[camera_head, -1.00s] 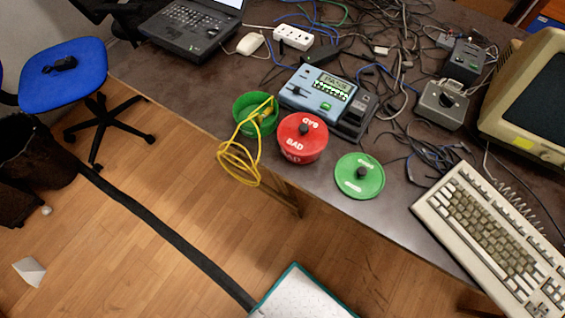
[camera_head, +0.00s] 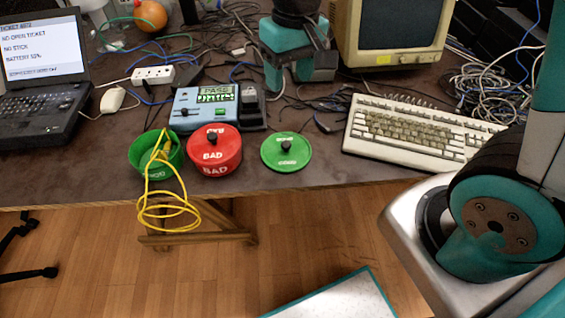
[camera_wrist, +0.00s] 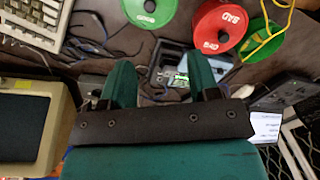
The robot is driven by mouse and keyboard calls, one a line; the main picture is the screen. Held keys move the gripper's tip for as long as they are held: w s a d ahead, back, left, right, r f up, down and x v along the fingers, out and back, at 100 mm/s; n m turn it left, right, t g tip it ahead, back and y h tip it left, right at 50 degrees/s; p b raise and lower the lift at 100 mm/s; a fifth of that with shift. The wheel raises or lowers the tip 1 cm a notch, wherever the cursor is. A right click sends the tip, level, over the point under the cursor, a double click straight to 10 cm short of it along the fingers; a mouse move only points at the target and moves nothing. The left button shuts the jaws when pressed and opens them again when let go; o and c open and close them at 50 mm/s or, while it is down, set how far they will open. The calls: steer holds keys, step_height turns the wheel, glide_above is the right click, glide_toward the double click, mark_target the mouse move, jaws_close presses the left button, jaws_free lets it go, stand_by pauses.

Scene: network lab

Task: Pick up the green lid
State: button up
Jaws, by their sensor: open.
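The green lid (camera_head: 286,163) lies flat on the dark table near its front edge, a round disc with a black knob. In the wrist view the lid (camera_wrist: 143,18) is cut off by the top edge. My gripper (camera_head: 297,75) is open and empty, with teal fingers, above the table behind the lid and apart from it. In the wrist view its two fingers (camera_wrist: 161,68) are spread, with the lid beyond the tips.
Left of the lid stand a red BAD container (camera_head: 214,158) and a green bowl (camera_head: 142,158) with yellow cable (camera_head: 168,213) hanging over the edge. A blue tester (camera_head: 188,117) sits behind. A keyboard (camera_head: 420,130) lies right; a monitor (camera_head: 350,30) stands behind it.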

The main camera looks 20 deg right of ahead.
steer(key=w+d+f+m, duration=0.1)
steer(key=w+f, duration=0.2)
steer(key=f, duration=0.3)
steer(key=b, duration=0.1)
glide_above(286, 143)
steer(key=shift+h, duration=0.4)
steer(key=f, duration=0.9)
steer(key=shift+w+d+f, duration=0.3)
steer(key=shift+f, duration=0.05)
steer(key=shift+s+a+f, duration=0.1)
steer(key=shift+f, duration=0.9)
steer(key=shift+s+a+f, duration=0.1)
steer(key=shift+s+f, duration=0.05)
steer(key=shift+f, duration=0.85)
steer(key=shift+s+a+f, duration=0.1)
steer(key=shift+f, duration=0.9)
steer(key=shift+c, duration=0.4)
steer(key=c, duration=0.9)
